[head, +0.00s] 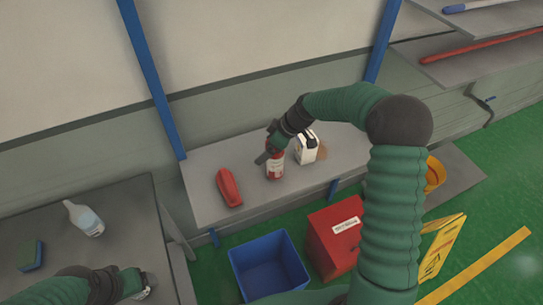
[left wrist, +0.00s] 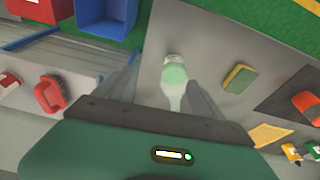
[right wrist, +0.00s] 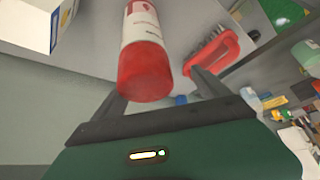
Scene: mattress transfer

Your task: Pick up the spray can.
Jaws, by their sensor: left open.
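The spray can (head: 275,166), red with a white label, stands upright on the grey shelf in the head view. In the right wrist view the can (right wrist: 144,50) is large, just ahead of the fingers and nearer the left one. My right gripper (head: 268,148) is at the can's upper part, its fingers apart; a gap shows between the can and the right finger. Whether the left finger touches it I cannot tell. My left gripper (head: 140,286) is open and empty above the left table.
A red brush (head: 229,187) lies left of the can, and a white carton (head: 306,148) stands close on its right. A blue bin (head: 268,266) and a red box (head: 334,236) are on the floor below. A sponge (head: 31,255) lies on the left table.

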